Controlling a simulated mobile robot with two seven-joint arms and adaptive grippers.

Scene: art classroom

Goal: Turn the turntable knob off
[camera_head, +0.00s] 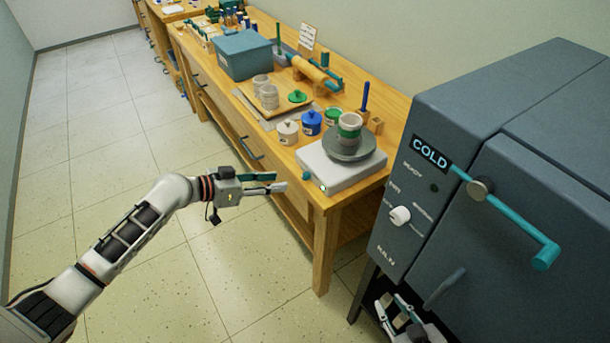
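The turntable has a white box base (318,162) and a round grey top (365,150), and stands at the near end of the wooden workbench. A green-banded jar (349,130) stands on the grey top. My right gripper (394,312) is low at the bottom edge, partly cut off, fingers apart and empty.
A grey kiln (480,150) marked COLD, with a white dial and a teal handle (505,218), stands close at right. Lidded jars (311,123), a blue box (243,54) and a roller (311,70) fill the workbench (288,158). The tiled floor at left is clear.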

